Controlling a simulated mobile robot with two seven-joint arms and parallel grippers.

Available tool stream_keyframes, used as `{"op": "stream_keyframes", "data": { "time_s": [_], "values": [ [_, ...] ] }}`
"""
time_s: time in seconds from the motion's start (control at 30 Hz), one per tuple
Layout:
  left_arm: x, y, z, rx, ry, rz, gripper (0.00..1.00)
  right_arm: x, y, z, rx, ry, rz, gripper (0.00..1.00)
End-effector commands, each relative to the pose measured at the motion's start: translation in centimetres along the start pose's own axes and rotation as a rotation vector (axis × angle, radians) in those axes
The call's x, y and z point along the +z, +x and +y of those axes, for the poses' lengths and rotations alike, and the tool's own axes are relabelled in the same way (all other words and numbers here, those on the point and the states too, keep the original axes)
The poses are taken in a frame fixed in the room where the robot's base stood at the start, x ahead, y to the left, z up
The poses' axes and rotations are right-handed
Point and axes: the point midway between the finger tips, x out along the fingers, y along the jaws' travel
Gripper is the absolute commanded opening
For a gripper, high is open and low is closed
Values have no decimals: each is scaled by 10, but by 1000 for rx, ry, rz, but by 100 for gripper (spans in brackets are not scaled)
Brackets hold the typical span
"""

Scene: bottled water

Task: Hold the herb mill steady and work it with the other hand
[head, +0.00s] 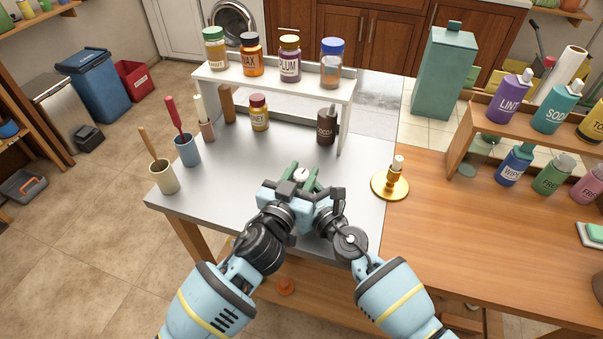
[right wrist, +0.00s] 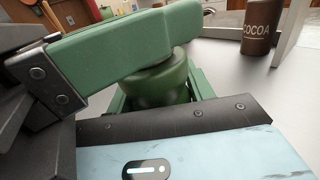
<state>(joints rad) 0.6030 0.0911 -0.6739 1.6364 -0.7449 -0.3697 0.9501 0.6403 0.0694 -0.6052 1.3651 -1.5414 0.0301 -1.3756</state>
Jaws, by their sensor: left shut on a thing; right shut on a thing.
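The herb mill (head: 301,174) stands over the grey worktop near its front edge. Only its pale round top shows in the head view, between green fingers. In the right wrist view its dark green round body (right wrist: 158,82) shows partly, under a large green finger. My left gripper (head: 299,184) is shut on the mill from the front. My right gripper (head: 309,181) comes in from the right, close against the left one, and is shut on the mill too. The fingers and gripper bodies hide most of the mill and the exact contact.
A white shelf (head: 210,72) with several jars stands behind. A cocoa bottle (head: 326,127) and a honey-coloured jar (head: 259,113) stand under it. Utensil cups (head: 163,178) are at left.

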Motion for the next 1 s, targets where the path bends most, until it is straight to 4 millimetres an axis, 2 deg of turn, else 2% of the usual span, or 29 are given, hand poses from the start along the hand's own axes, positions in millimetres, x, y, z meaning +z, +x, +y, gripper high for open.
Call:
{"op": "stream_keyframes", "data": {
  "time_s": [0.03,0.17,0.57,0.77,1.0],
  "values": [
    [-2,0,1,2,0,4,37,-1,0,0,0,-3,2,32],
    [-1,0,1,2,0,3,54,-1,0,0,0,-2,2,32],
    [1,-6,0,1,0,-1,55,-1,0,-1,-1,-1,1,32],
    [1,-34,0,0,-1,-1,55,-1,0,-1,-1,-1,1,32],
    [1,-80,0,1,-2,-1,55,-1,0,-1,-1,-1,1,32]
  ]
}}
